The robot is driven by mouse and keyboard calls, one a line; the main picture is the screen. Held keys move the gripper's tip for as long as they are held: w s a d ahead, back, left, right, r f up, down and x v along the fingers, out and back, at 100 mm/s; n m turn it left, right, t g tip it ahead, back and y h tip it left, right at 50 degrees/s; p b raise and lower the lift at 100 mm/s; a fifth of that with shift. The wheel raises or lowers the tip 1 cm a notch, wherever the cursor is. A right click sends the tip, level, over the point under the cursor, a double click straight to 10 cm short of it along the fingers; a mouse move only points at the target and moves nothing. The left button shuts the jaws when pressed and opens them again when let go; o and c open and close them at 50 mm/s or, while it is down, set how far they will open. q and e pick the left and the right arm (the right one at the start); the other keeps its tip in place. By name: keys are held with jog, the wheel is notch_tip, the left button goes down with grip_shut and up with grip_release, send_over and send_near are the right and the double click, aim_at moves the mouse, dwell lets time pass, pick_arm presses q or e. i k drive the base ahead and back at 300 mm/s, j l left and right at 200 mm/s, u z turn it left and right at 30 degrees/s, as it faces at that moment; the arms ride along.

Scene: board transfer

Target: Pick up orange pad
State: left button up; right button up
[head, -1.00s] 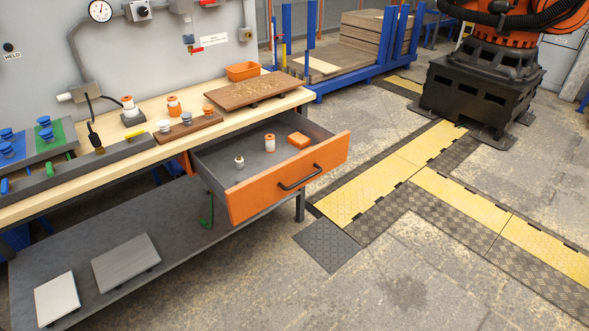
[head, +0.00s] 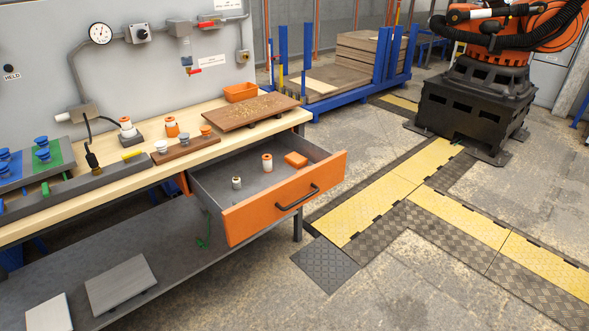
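An orange pad (head: 296,159), a small flat block, lies in the open drawer (head: 285,205) near its back right corner. A white and orange cylinder (head: 267,163) stands just left of the pad, and a small grey-white piece (head: 236,183) stands farther left in the drawer. Neither of my grippers is in the head view.
The workbench (head: 222,108) holds a brown board (head: 249,111), an orange bin (head: 241,92) and a wooden strip with several knobs (head: 188,149). A lower shelf (head: 170,250) bears grey plates. Floor to the right of the drawer is open, with yellow mats (head: 395,180).

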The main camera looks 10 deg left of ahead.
aim_at(296, 160)
jog(key=u, duration=2.4)
jog(key=z, duration=2)
jog(key=i+l+u, duration=0.1)
jog(key=i+l, duration=0.3)
jog(key=i, duration=0.25)
jog(key=i+l, duration=0.5)
jog(key=i, duration=0.15)
jog(key=j+u, duration=0.05)
